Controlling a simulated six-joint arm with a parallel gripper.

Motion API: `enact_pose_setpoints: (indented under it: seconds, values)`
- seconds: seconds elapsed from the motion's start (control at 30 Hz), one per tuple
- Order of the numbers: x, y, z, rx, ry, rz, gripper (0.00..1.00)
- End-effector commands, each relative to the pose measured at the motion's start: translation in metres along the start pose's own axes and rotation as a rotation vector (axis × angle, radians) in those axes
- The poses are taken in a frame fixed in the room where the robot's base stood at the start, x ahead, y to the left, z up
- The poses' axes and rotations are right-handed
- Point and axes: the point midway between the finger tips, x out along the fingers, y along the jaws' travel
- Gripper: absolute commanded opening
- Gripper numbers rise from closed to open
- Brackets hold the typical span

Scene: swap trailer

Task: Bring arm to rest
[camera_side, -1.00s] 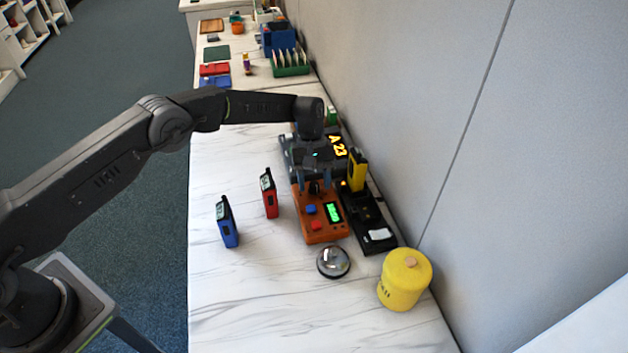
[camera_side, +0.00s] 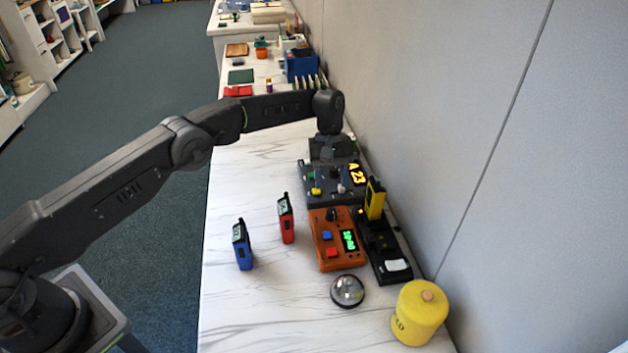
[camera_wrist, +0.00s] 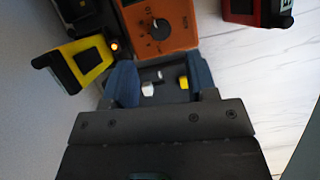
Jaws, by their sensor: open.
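My gripper (camera_side: 334,160) is open and empty, above the dark panel with the lit "A 23" display (camera_side: 357,174). In the wrist view its two blue fingers (camera_wrist: 161,83) stand apart, with part of the dark panel showing between them. The orange box (camera_side: 335,255) with a knob, a blue and a red button and a green display lies in front of that panel. It also shows in the wrist view (camera_wrist: 180,42). A yellow handset (camera_side: 375,199) stands in a black cradle (camera_side: 388,247), and it shows in the wrist view (camera_wrist: 90,62).
A red handset (camera_side: 286,218) and a blue handset (camera_side: 242,245) stand upright on the white table. A silver dome bell (camera_side: 347,291) and a yellow canister (camera_side: 419,313) are near the front. A grey wall (camera_side: 430,110) runs along the right. The table's left front is clear.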

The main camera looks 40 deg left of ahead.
Motion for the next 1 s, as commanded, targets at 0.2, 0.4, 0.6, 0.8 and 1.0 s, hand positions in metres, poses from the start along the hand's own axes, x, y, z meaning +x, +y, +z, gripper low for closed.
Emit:
enact_pose_setpoints:
  seconds: [0.2,0.4,0.6,0.8,1.0]
  values:
    - [-0.017,-0.002,0.004,0.017,0.020,0.011,0.52]
    - [-0.085,-0.017,0.029,0.093,0.109,0.051,0.52]
    - [-0.149,-0.052,0.069,0.190,0.223,0.083,0.52]
    - [-0.193,-0.099,0.117,0.289,0.340,0.104,0.52]
    - [-0.214,-0.154,0.168,0.388,0.460,0.111,0.52]
